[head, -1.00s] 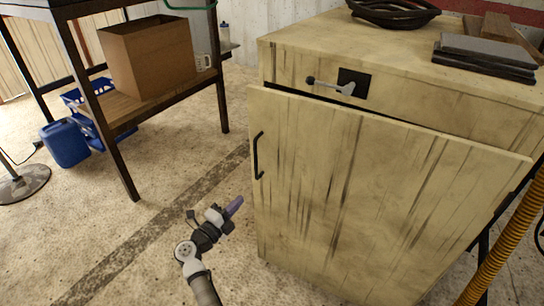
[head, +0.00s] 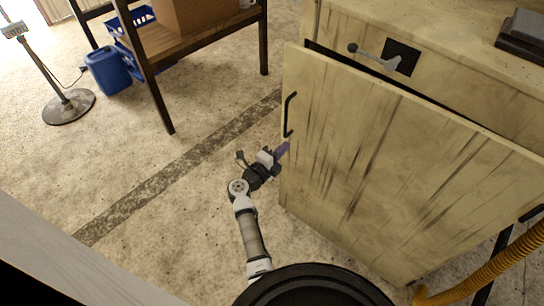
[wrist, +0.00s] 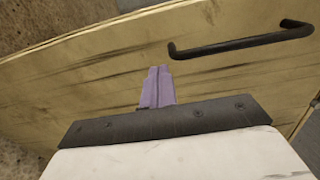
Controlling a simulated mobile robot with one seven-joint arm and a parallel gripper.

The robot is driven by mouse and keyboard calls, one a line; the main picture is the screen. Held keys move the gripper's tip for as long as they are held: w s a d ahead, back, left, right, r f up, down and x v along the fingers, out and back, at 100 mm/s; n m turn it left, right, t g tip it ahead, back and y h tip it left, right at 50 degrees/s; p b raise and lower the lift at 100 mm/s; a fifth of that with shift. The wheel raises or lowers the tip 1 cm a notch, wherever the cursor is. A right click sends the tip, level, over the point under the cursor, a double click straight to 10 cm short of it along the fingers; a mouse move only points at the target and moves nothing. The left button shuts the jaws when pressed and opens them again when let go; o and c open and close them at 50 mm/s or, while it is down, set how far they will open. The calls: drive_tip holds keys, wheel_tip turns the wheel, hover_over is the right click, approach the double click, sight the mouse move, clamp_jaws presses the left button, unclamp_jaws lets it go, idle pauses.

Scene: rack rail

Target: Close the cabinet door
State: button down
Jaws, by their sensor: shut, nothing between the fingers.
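The cabinet door (head: 370,170) is pale, streaked wood and stands ajar, with a dark gap along its top edge. Its black bar handle (head: 289,115) is near the left edge; the handle also shows in the wrist view (wrist: 240,43). My gripper (head: 285,148) has purple fingers and is just below the handle, at the door's left edge in the head view. In the wrist view the fingers (wrist: 158,87) are together and empty, pointing at the door's front face (wrist: 100,65). I cannot tell whether they touch it. The handle lies beyond and right of them.
The cabinet (head: 470,100) has a lever latch (head: 375,58) on a black plate above the door. A yellow corrugated hose (head: 490,268) runs at the lower right. A wooden table (head: 185,45) and blue jug (head: 108,70) stand at left. Floor between is clear.

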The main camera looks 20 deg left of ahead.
sight(295, 136)
drive_tip(key=shift+x, duration=2)
